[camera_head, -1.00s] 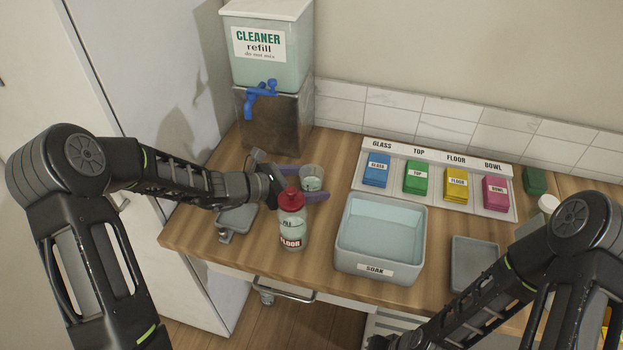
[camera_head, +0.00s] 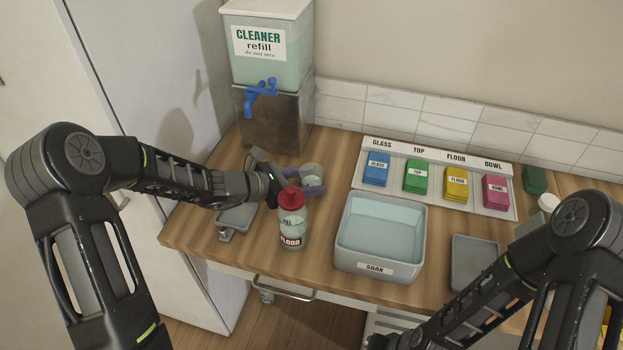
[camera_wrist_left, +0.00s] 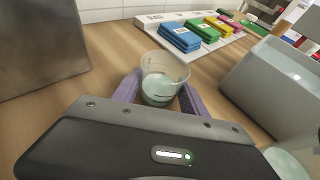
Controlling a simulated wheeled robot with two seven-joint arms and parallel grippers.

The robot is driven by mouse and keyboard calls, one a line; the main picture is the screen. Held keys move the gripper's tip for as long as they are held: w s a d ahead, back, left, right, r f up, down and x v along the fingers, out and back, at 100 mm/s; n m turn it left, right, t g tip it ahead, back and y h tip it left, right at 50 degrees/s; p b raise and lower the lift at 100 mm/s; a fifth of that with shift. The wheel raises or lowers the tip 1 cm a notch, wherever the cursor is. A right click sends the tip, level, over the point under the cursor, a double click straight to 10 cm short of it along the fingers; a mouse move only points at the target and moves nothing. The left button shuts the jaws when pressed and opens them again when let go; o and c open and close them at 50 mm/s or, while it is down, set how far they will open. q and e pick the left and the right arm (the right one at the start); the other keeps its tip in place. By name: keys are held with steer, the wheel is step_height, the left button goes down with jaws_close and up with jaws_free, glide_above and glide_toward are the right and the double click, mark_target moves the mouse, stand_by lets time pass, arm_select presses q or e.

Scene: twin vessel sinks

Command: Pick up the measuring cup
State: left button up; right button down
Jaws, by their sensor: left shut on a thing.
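The measuring cup (camera_head: 311,175) is a small clear cup with some pale liquid in it. In the head view it stands behind the red-capped FLOOR bottle (camera_head: 292,228). My left gripper (camera_head: 312,180) has its purple fingers on either side of the cup and is shut on it. In the left wrist view the cup (camera_wrist_left: 161,80) sits upright between the two purple fingers (camera_wrist_left: 160,92). Whether its base touches the counter is hard to tell. My right arm comes in at the lower right of the head view, and its fingers are not visible.
A grey SOAK basin (camera_head: 376,268) stands right of the bottle. Behind it is a tray (camera_head: 400,196) of coloured cloths. The cleaner refill tank (camera_head: 268,50) with a blue tap (camera_head: 260,98) stands at the back left. A grey tray (camera_head: 474,262) lies at the right.

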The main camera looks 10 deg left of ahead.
mark_target(309, 172)
arm_select(q)
steer(key=c, duration=0.6)
steer(key=shift+r, duration=0.25)
steer(key=shift+r, duration=4.75)
